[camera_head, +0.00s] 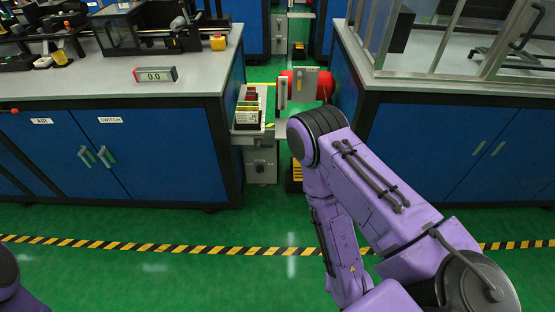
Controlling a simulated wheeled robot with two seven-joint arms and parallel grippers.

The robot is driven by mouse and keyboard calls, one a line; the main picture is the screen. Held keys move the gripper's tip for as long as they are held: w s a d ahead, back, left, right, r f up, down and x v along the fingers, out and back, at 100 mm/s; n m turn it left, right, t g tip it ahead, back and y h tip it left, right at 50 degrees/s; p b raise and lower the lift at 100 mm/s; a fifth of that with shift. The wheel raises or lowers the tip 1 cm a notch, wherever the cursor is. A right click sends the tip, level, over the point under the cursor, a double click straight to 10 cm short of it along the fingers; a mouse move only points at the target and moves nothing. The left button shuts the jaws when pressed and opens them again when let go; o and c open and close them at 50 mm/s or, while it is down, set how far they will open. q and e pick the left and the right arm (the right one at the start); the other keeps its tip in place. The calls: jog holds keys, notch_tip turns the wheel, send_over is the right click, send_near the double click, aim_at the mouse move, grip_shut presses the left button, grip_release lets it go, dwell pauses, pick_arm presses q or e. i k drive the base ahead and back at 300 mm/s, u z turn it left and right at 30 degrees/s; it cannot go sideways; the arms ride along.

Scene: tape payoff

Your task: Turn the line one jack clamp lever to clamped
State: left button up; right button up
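Between the two benches stands a payoff unit with a red cylinder (326,85) and a grey plate (305,86) in front of it. An upright pale bar (283,93) stands at the left of the plate. I cannot tell whether this bar is the jack clamp lever or what position it is in. My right arm bends in front of the unit and covers part of it. Neither of my grippers shows in this view; only a bit of my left arm shows at the lower left edge.
A grey-topped blue bench (110,88) with a "0.0" display (155,75) stands left. Another blue bench (450,88) with a framed enclosure stands right. A small shelf (247,130) holds coloured items in the gap. The green floor (150,280) in front is clear, with a striped line.

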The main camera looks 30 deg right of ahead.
aim_at(258, 146)
jog(key=k, duration=0.75)
jog(key=u, duration=0.25)
jog(key=i, duration=1)
jog(key=z, duration=1.15)
jog(key=i, duration=0.6)
jog(key=z, duration=0.65)
